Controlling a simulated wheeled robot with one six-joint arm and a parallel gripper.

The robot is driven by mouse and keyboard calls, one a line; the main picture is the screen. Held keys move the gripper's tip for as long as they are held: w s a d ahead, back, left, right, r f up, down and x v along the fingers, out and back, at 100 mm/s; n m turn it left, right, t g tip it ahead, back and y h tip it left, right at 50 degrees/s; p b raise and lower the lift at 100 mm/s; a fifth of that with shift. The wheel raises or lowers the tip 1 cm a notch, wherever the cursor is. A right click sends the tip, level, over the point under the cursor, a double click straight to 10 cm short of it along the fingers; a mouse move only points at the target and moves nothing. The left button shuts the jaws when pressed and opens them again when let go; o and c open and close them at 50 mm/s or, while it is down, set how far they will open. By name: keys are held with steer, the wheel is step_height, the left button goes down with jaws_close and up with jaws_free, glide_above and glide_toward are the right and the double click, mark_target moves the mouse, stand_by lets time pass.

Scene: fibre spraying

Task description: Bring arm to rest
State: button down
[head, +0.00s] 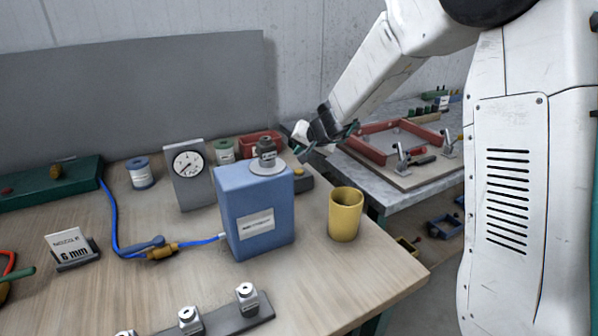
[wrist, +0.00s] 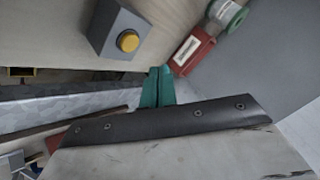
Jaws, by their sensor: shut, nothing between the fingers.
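My gripper (head: 300,148) is in the head view, in the air behind and to the right of the blue box, with my white arm reaching to it from the upper right. In the wrist view its green fingers (wrist: 158,86) are together with nothing between them. The blue box (head: 262,215) stands on the wooden table (head: 310,285) with a dark nozzle-like fitting (head: 266,152) on its top. The fingers look apart from the box and its fitting, though the exact gap cannot be told.
A yellow cup (head: 345,214) stands right of the blue box. Behind are a gauge (head: 187,164), spools and a red bin (wrist: 190,53). A grey box with a yellow button (wrist: 128,41) shows in the wrist view. A second table with a red frame (head: 364,145) stands at right.

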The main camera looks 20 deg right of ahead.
steer(key=shift+r, duration=0.85)
steer(key=s+a+r+n+g+y, duration=0.15)
steer(key=s+r, duration=0.25)
steer(key=s, duration=0.5)
steer(key=s+a+r+n+g+y, duration=0.1)
steer(key=s+a+r+n, duration=0.3)
steer(key=s, duration=0.5)
steer(key=s+d+g+h, duration=0.2)
steer(key=s+d, duration=0.2)
steer(key=s, duration=1)
steer(key=s+d+f+g+h, duration=0.1)
steer(key=s+d+g+h, duration=0.2)
steer(key=s, duration=1.1)
steer(key=shift+d+f, duration=0.15)
steer(key=shift+d, duration=0.65)
